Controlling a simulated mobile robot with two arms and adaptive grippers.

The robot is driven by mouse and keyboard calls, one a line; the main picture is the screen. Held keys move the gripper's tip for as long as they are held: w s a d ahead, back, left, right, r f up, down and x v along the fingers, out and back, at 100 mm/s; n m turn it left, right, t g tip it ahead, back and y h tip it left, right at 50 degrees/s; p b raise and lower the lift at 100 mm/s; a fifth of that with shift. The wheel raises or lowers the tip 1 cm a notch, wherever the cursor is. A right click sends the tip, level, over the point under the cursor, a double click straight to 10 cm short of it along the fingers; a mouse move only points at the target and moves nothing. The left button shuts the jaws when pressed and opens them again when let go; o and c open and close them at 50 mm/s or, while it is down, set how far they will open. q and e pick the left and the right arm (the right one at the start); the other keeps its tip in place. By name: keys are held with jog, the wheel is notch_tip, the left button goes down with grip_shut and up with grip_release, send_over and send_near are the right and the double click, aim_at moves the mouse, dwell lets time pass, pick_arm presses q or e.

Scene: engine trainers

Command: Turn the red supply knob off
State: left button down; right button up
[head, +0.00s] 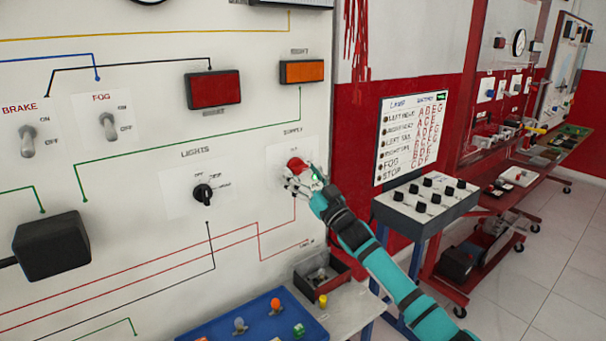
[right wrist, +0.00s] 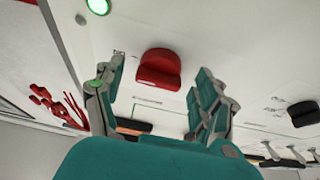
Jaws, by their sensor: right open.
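The red supply knob (head: 297,164) is on the white panel under the word "SUPPLY". My right gripper (head: 298,183) is at the panel just below and in front of it, hiding part of the knob's surroundings. In the right wrist view the red knob (right wrist: 158,69) lies ahead, between and beyond the fingertips of my open right gripper (right wrist: 158,90). The fingers look apart from the knob, with nothing between them. My left gripper is not in view.
The black lights knob (head: 204,194) is left of the supply knob. Below are a small open box (head: 322,277) and a blue tray (head: 262,321) with coloured bulbs. A switch box (head: 425,200) stands to the right. Free floor (head: 545,270) shows at far right.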

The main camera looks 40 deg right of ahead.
jog(key=c, duration=1.2)
jog(key=shift+o, duration=0.2)
